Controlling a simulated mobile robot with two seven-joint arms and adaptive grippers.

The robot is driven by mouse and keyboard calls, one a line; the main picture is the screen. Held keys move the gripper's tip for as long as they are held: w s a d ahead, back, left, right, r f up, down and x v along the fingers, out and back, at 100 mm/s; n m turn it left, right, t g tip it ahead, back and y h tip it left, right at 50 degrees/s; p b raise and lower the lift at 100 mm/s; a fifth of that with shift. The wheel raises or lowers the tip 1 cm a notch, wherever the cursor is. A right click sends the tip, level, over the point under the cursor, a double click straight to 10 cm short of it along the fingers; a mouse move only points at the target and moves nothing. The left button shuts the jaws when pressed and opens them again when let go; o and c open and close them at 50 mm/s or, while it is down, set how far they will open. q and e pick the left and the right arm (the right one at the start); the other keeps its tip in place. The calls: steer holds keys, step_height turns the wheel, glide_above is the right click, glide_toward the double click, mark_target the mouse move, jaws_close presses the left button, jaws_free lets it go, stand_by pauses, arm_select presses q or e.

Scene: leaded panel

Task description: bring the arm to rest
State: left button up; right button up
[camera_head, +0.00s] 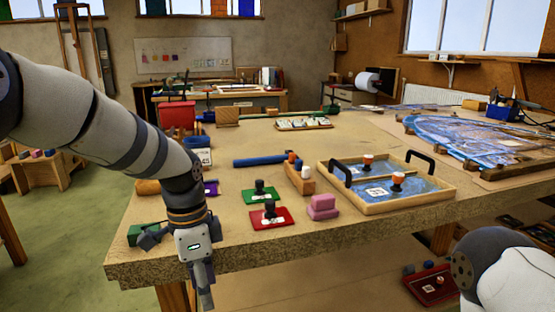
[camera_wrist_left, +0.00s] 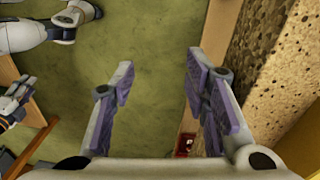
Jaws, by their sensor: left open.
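My left arm comes in from the left in the head view. Its gripper (camera_head: 203,285) hangs pointing down at the near left edge of the workbench (camera_head: 285,262), holding nothing. In the left wrist view the gripper (camera_wrist_left: 158,72) shows two spread fingers with purple pads, with bare green floor between them. The bench's speckled edge (camera_wrist_left: 270,75) runs along the right of that view, beside the fingers. A grey and white part of my right arm shows at the lower right of the head view; its gripper is out of view there.
Near the gripper on the bench are a green block (camera_head: 143,234), a red plate (camera_head: 268,219) and a green plate (camera_head: 259,195), both with dark knobs, and a pink block (camera_head: 322,207). A wooden tray (camera_head: 392,206) with black handles stands to the right. A leaded panel (camera_head: 480,140) lies farther back.

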arm_select(q)
steer(key=s+a+f+n, duration=0.2)
steer(key=s+f+n, duration=0.4)
steer(key=s+f, duration=1.15)
steer(key=s+a+f+n, duration=0.2)
steer(key=s, duration=0.5)
steer(key=s+a+f+n, duration=0.2)
steer(key=s+n, duration=0.1)
steer(key=s, duration=0.4)
steer(key=s+a+f+n+g+y, duration=0.1)
steer(key=s+a+n, duration=0.2)
steer(key=s, duration=0.4)
steer(key=shift+f, duration=0.4)
